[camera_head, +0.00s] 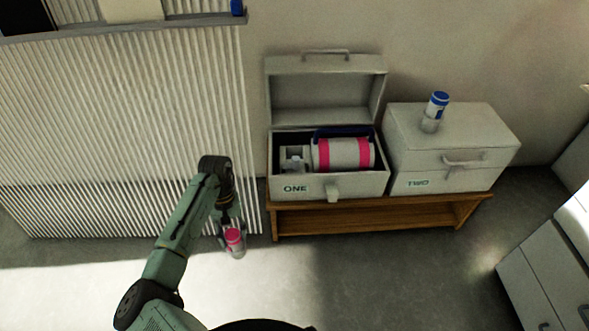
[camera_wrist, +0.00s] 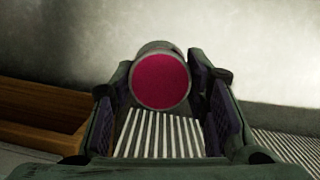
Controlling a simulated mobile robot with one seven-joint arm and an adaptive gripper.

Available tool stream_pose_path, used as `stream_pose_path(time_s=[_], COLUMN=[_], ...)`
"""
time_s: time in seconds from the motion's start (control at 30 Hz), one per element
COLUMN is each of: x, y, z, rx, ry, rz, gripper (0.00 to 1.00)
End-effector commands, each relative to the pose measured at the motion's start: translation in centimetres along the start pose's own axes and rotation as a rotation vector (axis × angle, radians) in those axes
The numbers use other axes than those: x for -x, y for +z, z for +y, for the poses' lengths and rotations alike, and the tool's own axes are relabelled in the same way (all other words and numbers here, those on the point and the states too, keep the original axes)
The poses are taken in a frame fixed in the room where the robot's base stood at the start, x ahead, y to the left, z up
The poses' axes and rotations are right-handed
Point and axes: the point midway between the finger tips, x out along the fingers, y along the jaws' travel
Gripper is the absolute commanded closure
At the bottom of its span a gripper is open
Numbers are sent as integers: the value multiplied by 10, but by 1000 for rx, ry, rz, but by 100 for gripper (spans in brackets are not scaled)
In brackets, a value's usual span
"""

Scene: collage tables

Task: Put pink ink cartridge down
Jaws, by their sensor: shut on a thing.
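The pink ink cartridge (camera_head: 235,240) is held in my gripper (camera_head: 231,232), left of the wooden bench and above the floor. In the wrist view, the cartridge's round pink end (camera_wrist: 161,81) faces the camera between the two dark fingers of my gripper (camera_wrist: 170,100). The fingers are shut on its sides.
An open box marked ONE (camera_head: 351,187) holds a pink-banded cylinder (camera_head: 342,154). A closed box marked TWO (camera_head: 420,157) carries a blue-capped cartridge (camera_head: 435,111). Both stand on the wooden bench (camera_head: 365,219). A corrugated panel (camera_head: 120,120) is behind my arm. White drawers (camera_head: 545,275) stand right.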

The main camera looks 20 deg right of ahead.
Motion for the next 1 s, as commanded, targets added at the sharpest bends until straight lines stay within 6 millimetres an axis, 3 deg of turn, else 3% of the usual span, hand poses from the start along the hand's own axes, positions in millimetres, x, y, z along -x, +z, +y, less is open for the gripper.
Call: stream_pose_path(time_s=[0.03,0.1,0.27,0.63,1.0], x=[-15,-24,-14,-19,31], y=[0,1,-3,2,-3], z=[6,12,15,11,39], rx=[40,91,73,82,-324], ry=[15,30,29,26,-97], rz=[-1,1,15,0,6], gripper=[100,100,100,100,100])
